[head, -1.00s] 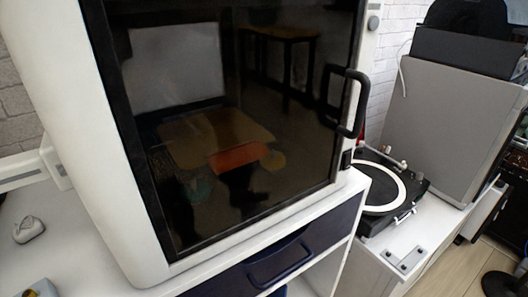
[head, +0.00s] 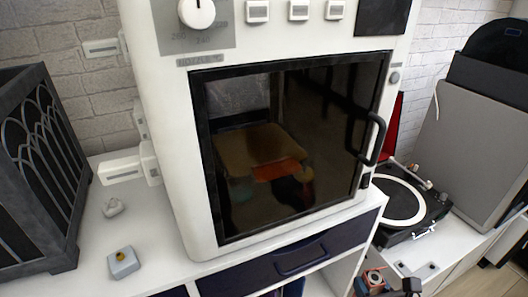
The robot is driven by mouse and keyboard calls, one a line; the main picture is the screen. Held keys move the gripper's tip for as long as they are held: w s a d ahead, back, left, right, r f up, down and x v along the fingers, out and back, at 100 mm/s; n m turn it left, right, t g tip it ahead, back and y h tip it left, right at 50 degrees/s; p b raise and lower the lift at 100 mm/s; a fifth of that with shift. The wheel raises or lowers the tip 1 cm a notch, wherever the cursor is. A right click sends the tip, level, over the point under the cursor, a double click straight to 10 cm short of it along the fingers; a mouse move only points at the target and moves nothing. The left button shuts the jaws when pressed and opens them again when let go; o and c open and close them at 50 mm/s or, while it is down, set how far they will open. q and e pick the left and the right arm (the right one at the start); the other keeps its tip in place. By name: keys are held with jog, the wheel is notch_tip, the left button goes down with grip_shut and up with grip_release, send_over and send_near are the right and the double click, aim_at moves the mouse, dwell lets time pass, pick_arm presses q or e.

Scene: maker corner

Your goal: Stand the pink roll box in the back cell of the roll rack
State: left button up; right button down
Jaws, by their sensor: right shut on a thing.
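My right gripper (head: 388,284) shows at the bottom edge of the head view, right of centre, in front of the white cabinet. It is shut on a small pinkish box-like thing (head: 373,278), which I take for the pink roll box. Only its upper part shows; the rest is cut off by the frame edge. I cannot make out the roll rack or its back cell in this view. My left gripper is not in view.
A white oven-like machine (head: 290,52) with a dark glass door stands on a white cabinet with a navy drawer (head: 285,262). A dark arched case (head: 40,170) and a small grey block (head: 123,262) are at left. A turntable (head: 402,200) and grey speaker (head: 470,140) are at right.

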pick_arm(q)
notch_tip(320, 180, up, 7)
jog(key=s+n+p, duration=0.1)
jog(key=p, duration=1)
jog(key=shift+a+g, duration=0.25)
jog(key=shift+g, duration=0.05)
pick_arm(e)
jog(key=s+a+r, duration=0.2)
jog(key=s+r, duration=0.1)
jog(key=r, duration=0.9)
jog(key=s+a+r+h, duration=0.1)
jog(key=s+a+r, duration=0.1)
jog(key=r, duration=1.1)
jog(key=shift+s+a+r+m, duration=0.25)
jog(key=shift+s+m, duration=0.15)
jog(key=shift+s, duration=0.15)
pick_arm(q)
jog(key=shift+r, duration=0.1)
pick_arm(e)
jog(key=shift+d, duration=0.1)
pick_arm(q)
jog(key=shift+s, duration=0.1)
